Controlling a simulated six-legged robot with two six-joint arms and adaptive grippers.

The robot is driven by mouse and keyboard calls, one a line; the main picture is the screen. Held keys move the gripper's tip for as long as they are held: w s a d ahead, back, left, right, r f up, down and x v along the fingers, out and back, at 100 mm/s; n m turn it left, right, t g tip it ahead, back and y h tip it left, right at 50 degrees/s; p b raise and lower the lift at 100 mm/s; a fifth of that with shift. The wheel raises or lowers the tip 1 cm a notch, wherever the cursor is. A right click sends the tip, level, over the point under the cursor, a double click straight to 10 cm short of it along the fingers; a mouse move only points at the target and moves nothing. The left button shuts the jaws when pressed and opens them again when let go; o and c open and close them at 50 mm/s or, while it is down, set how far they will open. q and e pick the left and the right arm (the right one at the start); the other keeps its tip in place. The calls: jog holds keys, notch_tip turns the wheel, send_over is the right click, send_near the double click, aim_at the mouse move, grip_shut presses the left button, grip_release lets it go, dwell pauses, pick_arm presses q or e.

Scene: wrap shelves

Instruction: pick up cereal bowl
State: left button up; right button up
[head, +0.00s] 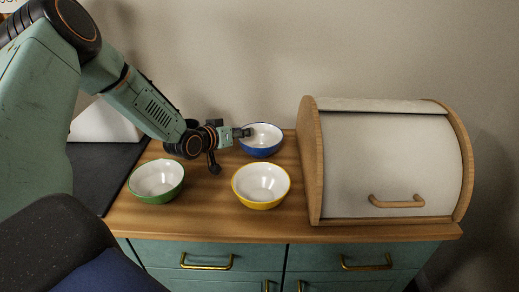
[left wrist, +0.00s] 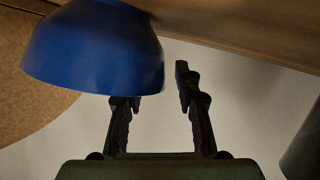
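Three bowls stand upright and empty on the wooden counter; none is marked as the cereal bowl. The blue bowl (head: 261,147) is at the back, the yellow bowl (head: 261,185) in front of it, and the green bowl (head: 156,182) at the left. My left gripper (head: 242,132) is at the left rim of the blue bowl. In the left wrist view the blue bowl (left wrist: 90,50) covers the tip of one finger. The fingers of the left gripper (left wrist: 163,95) are spread apart there. I cannot tell whether they touch the rim. My right gripper is not in view.
A bread box (head: 390,165) with wooden sides stands close to the right of the blue and yellow bowls. The wall is behind. A dark surface (head: 100,170) lies left of the counter (head: 200,222). Bare wood lies between the green and yellow bowls.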

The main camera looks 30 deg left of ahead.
pick_arm(q)
jog(key=shift+w+d+f, duration=0.15)
jog(key=shift+w+d, duration=0.05)
jog(key=shift+w, duration=0.35)
jog(key=shift+s+a, duration=0.1)
jog(key=shift+s, duration=0.2)
jog(key=shift+c, duration=0.5)
jog(key=shift+w, duration=0.25)
grip_shut()
jog(key=shift+s, duration=0.15)
